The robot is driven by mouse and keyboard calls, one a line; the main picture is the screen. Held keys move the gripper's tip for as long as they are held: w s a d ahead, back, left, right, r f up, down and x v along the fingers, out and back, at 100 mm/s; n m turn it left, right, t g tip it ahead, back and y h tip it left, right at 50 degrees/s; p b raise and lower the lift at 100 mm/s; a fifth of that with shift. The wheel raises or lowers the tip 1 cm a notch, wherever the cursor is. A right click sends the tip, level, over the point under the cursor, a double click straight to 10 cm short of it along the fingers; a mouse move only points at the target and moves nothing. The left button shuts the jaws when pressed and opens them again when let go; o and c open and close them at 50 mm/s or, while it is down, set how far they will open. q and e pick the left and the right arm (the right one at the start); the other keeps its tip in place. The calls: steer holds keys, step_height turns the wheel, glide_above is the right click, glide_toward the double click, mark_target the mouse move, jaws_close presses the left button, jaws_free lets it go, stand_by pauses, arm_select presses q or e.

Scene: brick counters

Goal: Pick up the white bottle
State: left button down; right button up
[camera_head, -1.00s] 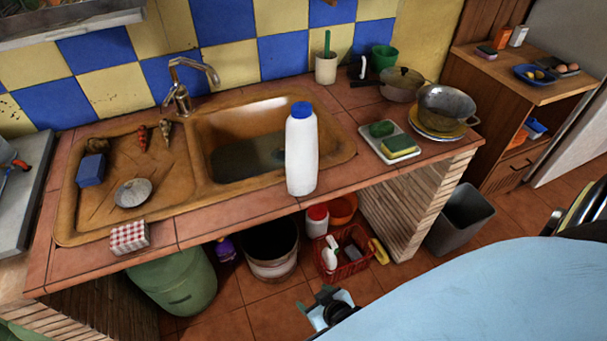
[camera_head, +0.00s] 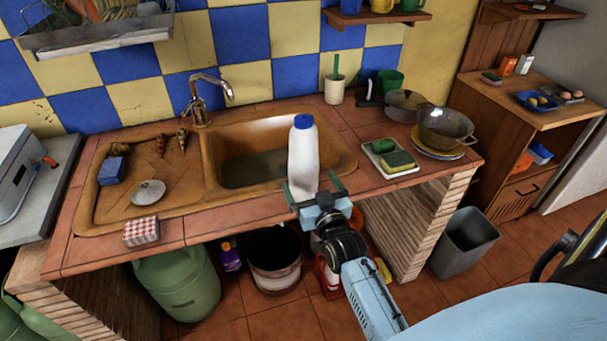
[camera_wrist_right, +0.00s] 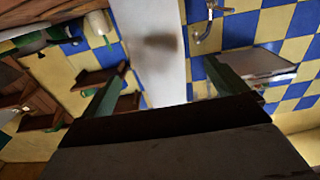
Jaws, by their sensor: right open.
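The white bottle (camera_head: 303,158) with a blue cap stands upright on the front edge of the tiled counter, in front of the sink. My right gripper (camera_head: 315,189) is open at the bottle's lower part, with one finger on each side of it in the head view. In the right wrist view the bottle (camera_wrist_right: 152,50) fills the space between the two green fingers of the gripper (camera_wrist_right: 165,88). I cannot tell whether the fingers touch it. My left gripper does not show.
The sink (camera_head: 285,120) lies behind the bottle. A tray with sponges (camera_head: 390,158) and a metal colander (camera_head: 444,125) stand to its right. A checked box (camera_head: 141,231) is on the counter's left front. Below are a bucket (camera_head: 273,275) and a green gas bottle (camera_head: 180,282).

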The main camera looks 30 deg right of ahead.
mark_target(307, 176)
steer(key=shift+x, duration=3.45)
steer(key=shift+s+d, duration=0.1)
steer(key=shift+c, duration=0.5)
steer(key=c, duration=0.9)
